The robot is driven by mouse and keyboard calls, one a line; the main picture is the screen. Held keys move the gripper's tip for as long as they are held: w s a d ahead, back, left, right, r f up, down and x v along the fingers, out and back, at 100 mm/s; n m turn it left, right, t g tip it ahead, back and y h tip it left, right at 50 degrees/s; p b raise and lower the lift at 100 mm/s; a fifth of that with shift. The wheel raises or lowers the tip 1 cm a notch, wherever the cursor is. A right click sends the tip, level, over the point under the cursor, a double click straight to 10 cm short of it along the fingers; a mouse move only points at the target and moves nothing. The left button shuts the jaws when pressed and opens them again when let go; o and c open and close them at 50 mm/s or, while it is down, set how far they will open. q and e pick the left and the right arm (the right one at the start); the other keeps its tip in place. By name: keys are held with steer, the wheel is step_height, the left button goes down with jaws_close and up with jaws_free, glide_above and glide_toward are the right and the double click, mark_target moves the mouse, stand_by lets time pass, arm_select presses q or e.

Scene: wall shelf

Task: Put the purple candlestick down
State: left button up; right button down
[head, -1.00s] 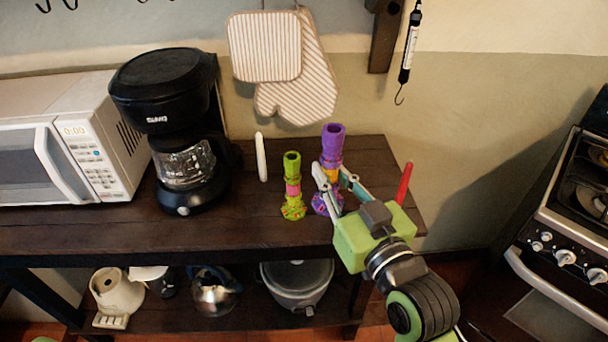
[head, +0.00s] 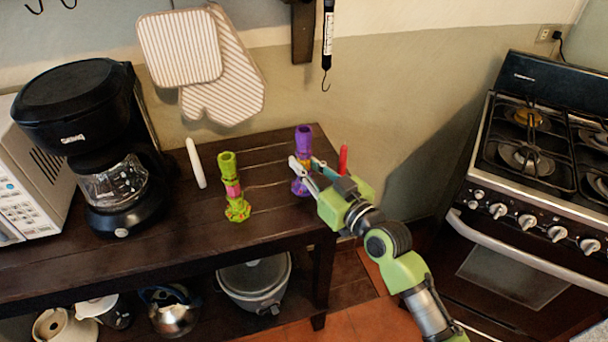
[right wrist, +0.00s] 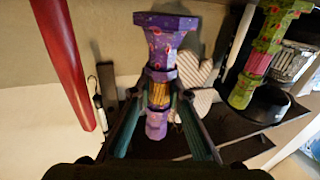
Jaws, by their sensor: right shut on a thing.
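The purple candlestick (head: 304,143) stands upright at the right end of the dark wooden table, with a yellow band at its middle. My right gripper (head: 304,168) is shut on it around the middle, and its fingers hide part of it. Its base (head: 300,187) is at or just above the tabletop; I cannot tell if it touches. The right wrist view shows the purple candlestick (right wrist: 165,35) upside down between the fingers (right wrist: 158,92). My left gripper is not in view.
A green candlestick (head: 231,188) and a white candle (head: 196,163) stand to the left. A red candle (head: 343,159) is just right of the purple candlestick. A coffee maker (head: 92,140) is farther left. The tabletop (head: 268,205) between the candlesticks is clear.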

steer(key=shift+f, duration=1.4)
steer(key=c, duration=1.9)
jaws_free()
steer(key=shift+f, duration=0.15)
steer(key=b+v, duration=0.1)
steer(key=v, duration=1.1)
steer(key=shift+s, duration=0.1)
steer(key=shift+a, duration=0.1)
